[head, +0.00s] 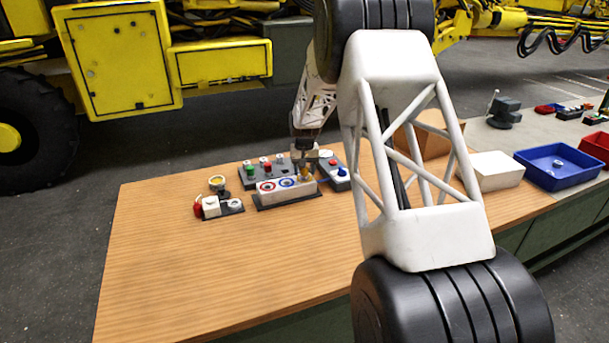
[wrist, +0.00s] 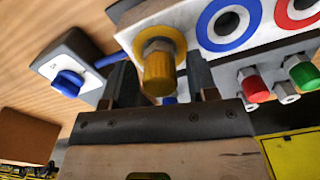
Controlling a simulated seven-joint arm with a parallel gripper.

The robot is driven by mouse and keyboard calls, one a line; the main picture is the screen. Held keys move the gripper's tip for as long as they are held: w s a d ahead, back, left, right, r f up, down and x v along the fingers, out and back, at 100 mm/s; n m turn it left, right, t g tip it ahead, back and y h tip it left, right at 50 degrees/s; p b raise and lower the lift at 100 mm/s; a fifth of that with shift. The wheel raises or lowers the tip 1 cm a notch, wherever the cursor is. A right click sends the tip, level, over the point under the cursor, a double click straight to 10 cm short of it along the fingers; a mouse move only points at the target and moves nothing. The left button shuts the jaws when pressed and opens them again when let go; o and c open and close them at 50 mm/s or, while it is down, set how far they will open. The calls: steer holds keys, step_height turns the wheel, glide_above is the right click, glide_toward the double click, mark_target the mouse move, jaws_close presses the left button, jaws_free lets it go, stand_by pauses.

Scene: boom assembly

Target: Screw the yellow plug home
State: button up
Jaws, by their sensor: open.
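The yellow plug (wrist: 159,76) sits at the yellow-ringed port of a white block (wrist: 262,45), with a grey hex collar between its cap and the ring. In the head view the plug (head: 304,174) is small, at the right end of the block (head: 275,198). My gripper (wrist: 160,82) is open, one finger on each side of the plug. Gaps show between fingers and plug in the wrist view. In the head view my gripper (head: 304,160) is just above the plug. How deep the plug's thread sits is hidden.
Beside the block are a panel with green and red knobs (head: 265,170), a blue-handled switch box (head: 338,177) and a small fixture with a red knob (head: 218,207). A white box (head: 492,171) and a blue bin (head: 560,165) stand right. The table's front left is clear.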

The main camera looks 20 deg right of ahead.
steer(key=shift+n, duration=0.5)
steer(key=c, duration=0.9)
steer(key=shift+c, duration=0.2)
steer(key=shift+m, duration=0.3)
steer(key=m, duration=0.6)
steer(key=shift+f+m, duration=0.1)
steer(key=shift+m, duration=2.7)
